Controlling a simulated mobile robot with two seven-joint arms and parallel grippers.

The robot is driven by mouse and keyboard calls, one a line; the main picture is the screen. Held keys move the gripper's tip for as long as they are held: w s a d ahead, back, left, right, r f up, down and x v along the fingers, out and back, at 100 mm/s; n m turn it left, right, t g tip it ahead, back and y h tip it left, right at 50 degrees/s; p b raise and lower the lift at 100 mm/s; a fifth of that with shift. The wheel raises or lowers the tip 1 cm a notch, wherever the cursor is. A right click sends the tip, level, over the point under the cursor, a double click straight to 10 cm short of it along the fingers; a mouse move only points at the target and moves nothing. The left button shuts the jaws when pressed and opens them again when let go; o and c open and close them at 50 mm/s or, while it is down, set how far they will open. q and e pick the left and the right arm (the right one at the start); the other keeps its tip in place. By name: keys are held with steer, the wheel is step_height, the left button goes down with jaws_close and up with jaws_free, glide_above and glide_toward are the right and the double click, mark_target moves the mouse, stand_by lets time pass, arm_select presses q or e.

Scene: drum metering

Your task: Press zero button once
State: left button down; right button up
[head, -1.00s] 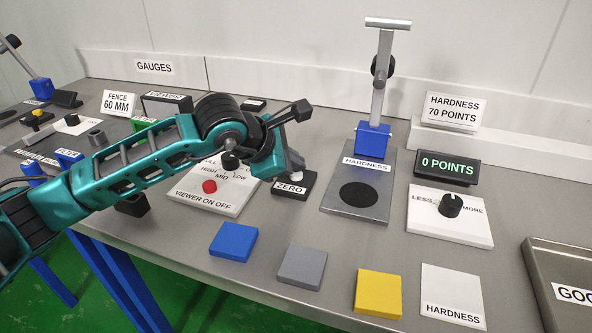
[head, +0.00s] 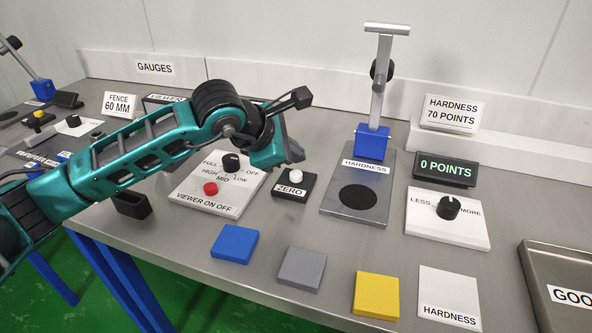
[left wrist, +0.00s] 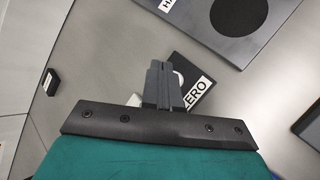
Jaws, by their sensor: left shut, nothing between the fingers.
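The zero button is a white round cap (head: 295,176) on a small black box (head: 308,186) labelled ZERO, on the grey table. My left gripper (head: 294,152) is above and just behind the cap in the head view, with its fingers shut and empty. A gap shows between the fingertips and the cap. In the left wrist view the shut fingers (left wrist: 162,84) hide much of the white cap, and the black box (left wrist: 190,72) with its ZERO label lies behind them. My right gripper is not in view.
The viewer panel (head: 215,197) with a red button and black knob is left of the box. The hardness stand (head: 354,207) is at its right. Blue, grey and yellow blocks (head: 234,243) lie in front. The display (head: 447,168) reads 0 POINTS.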

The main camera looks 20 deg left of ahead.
mark_target(293, 176)
arm_select(q)
step_height(293, 176, up, 4)
steer(key=shift+r+p, duration=0.1)
steer(key=shift+p, duration=0.8)
